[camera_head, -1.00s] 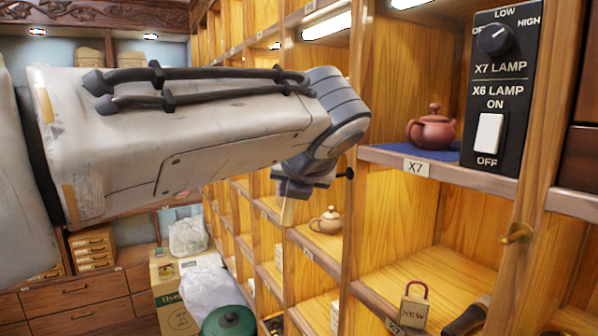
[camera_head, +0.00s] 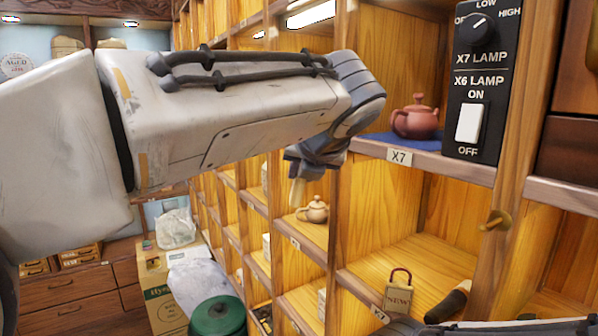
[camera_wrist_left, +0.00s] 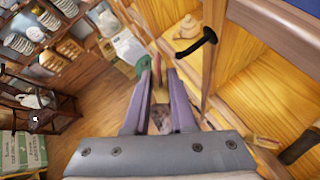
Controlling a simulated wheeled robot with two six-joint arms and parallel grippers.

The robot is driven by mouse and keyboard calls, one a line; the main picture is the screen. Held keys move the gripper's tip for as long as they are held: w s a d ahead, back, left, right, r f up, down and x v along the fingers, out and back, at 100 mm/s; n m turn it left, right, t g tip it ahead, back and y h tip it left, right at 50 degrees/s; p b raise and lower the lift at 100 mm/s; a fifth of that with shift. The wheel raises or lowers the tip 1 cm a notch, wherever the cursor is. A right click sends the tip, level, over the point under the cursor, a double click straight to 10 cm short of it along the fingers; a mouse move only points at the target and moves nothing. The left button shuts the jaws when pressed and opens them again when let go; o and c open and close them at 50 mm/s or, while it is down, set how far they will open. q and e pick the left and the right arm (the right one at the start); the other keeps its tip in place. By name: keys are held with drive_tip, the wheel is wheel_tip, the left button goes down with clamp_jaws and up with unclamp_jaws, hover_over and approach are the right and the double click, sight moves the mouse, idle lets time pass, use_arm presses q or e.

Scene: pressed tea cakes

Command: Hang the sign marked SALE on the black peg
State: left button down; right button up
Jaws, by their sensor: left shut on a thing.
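My left gripper (camera_head: 306,164) is in front of the shelf posts, left of the X7 shelf, jaws pointing down and away. It is shut on a thin pale sign (camera_head: 297,191), seen nearly edge-on below the jaws. In the left wrist view the two fingers (camera_wrist_left: 158,84) close on its tan edge, with a bit of red above it. Its lettering is not visible. The black peg (camera_wrist_left: 197,46) juts from a shelf post, right of and apart from the fingers; my arm hides it in the head view. A dark end of my right arm (camera_head: 405,326) shows at the bottom.
A brass peg (camera_head: 497,220) sits on the right post. A NEW sign with a red loop (camera_head: 398,292) and a dark handle (camera_head: 449,301) are at the lower shelf. Teapots stand on the X7 shelf (camera_head: 415,118) and a lower one (camera_head: 314,210). A lamp panel (camera_head: 480,80) is at right.

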use_arm(q)
drive_tip(key=w+d, duration=0.1)
drive_tip(key=w+d+p, duration=0.2)
drive_tip(key=d, duration=0.1)
drive_tip(key=shift+d+f, duration=0.1)
drive_tip(key=shift+f, duration=0.2)
idle(0.4)
idle(0.6)
drive_tip(key=c, duration=0.7)
unclamp_jaws()
drive_tip(key=shift+r, duration=0.1)
drive_tip(key=shift+o, duration=0.2)
